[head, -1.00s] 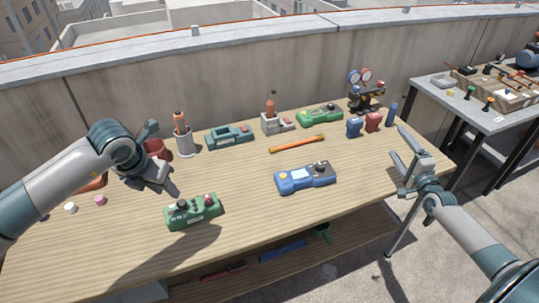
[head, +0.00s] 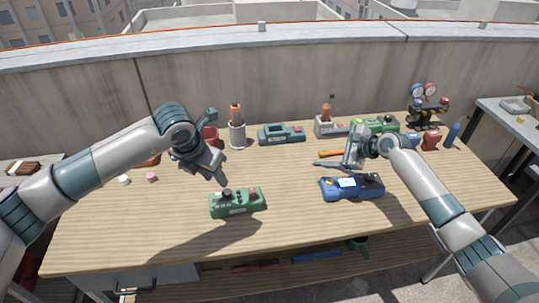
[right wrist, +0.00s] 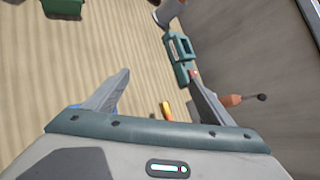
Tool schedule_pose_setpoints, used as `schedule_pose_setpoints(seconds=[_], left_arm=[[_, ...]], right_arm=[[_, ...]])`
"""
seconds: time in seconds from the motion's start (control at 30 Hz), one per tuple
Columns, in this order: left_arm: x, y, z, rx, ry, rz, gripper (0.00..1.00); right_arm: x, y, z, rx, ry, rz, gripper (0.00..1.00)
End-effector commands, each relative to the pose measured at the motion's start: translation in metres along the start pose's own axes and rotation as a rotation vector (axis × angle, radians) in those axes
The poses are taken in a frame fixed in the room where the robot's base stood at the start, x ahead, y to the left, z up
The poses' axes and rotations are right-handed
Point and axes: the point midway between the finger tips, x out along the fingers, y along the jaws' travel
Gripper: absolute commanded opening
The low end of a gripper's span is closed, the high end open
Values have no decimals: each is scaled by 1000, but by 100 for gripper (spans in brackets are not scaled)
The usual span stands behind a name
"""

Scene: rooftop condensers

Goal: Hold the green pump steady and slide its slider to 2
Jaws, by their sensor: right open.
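The green pump (head: 237,203) lies at the front middle of the bench, with a black knob and a red button on top. Its slider and scale marks are too small to read. My left gripper (head: 217,175) hangs above and behind the pump, apart from it; its finger gap does not show clearly. My right gripper (head: 335,160) is open and empty above the bench, behind the blue unit and right of the pump. Its two spread fingers also show in the right wrist view (right wrist: 158,74).
A blue unit (head: 352,187) lies right of the pump. Behind are an orange-handled tool (head: 330,153), a teal case (head: 281,134), a grey holder (head: 237,136) and another green device (head: 376,125). Small caps (head: 152,177) lie left. Bare wood surrounds the pump.

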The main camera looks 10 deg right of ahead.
Motion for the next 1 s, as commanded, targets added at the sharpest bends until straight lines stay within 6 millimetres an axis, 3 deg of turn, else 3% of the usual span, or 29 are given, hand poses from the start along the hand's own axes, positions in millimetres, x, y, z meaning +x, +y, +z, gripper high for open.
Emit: schedule_pose_setpoints(seconds=[0.03,0.2,0.5,0.7,1.0], left_arm=[[0,0,0,0,0,0,31],[0,0,0,0,0,0,31],[0,0,0,0,0,0,31],[0,0,0,0,0,0,31],[0,0,0,0,0,0,31]], right_arm=[[11,8,22,-1,-7,61,77],[35,43,82,-10,18,283,77],[35,91,163,-89,167,615,77],[22,104,187,-137,269,729,77],[16,107,193,-154,312,765,77]])
